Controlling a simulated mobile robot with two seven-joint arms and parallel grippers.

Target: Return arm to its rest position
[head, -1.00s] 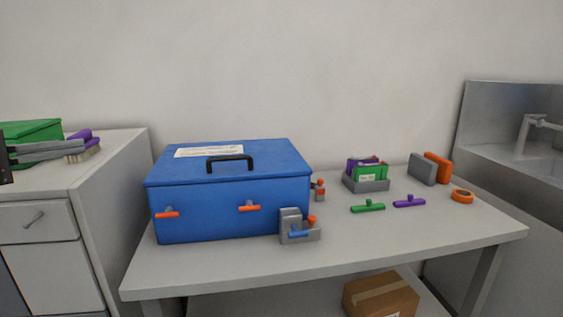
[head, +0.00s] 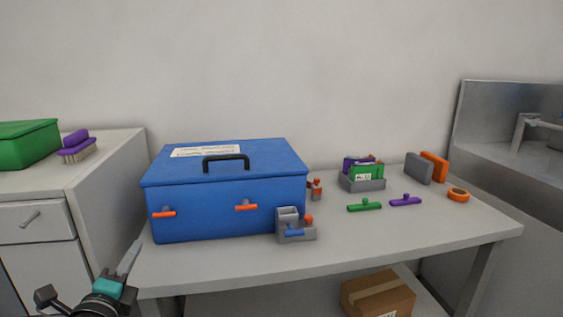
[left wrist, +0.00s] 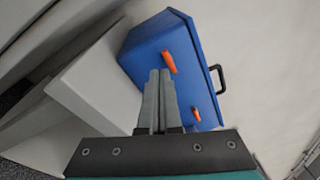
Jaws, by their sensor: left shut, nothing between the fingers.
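My left gripper (head: 131,257) shows at the lower left of the head view, just off the front left corner of the table. Its fingers are together and hold nothing. In the left wrist view the shut fingers (left wrist: 160,90) point toward the blue box (left wrist: 150,50), apart from it as far as I can tell. The blue box (head: 225,190) stands on the table with its lid down, a black handle on top and two orange levers on its front. My right gripper is not in view.
Green (head: 364,206) and purple (head: 405,200) T-shaped pieces and an orange tape roll (head: 458,195) lie on the table (head: 400,240). Left is a cabinet (head: 90,180) with a green box (head: 28,147).

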